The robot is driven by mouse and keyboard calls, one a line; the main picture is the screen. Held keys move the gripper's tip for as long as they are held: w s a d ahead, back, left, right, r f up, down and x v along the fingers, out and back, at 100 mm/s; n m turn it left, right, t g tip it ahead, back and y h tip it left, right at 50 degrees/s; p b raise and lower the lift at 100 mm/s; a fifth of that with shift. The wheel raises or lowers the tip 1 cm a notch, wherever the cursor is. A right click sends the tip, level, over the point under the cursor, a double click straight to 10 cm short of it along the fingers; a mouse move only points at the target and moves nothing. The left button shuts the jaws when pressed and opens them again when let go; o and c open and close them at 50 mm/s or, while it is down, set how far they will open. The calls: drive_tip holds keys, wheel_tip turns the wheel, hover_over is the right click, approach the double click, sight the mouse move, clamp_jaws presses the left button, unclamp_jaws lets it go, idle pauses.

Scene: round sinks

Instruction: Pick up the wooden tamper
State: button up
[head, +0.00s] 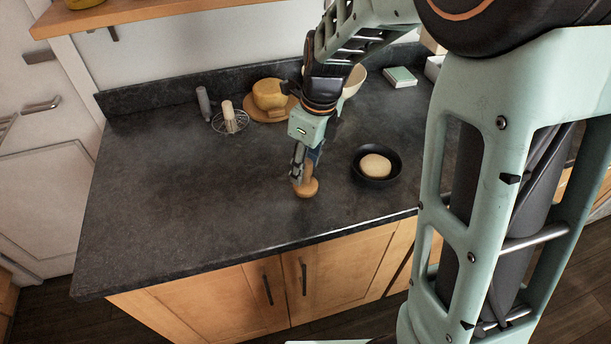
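The wooden tamper (308,189) is a small light-brown piece with a rounded base, near the front middle of the dark counter. My gripper (304,176) points down right at it, and its fingers overlap the tamper's upper part in this view. The fingers and arm hide the top of the tamper. I cannot tell whether the fingers are closed on it or only around it. The tamper's base looks to be on or very close to the counter.
A black bowl with a pale round item (375,164) stands to the right. A whisk (229,119), a grey cylinder (204,104) and a yellow round item on a wooden board (270,97) stand behind. The counter's left part is clear. Its front edge is close.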

clamp_jaws()
drive_tip(key=shift+r, duration=0.1)
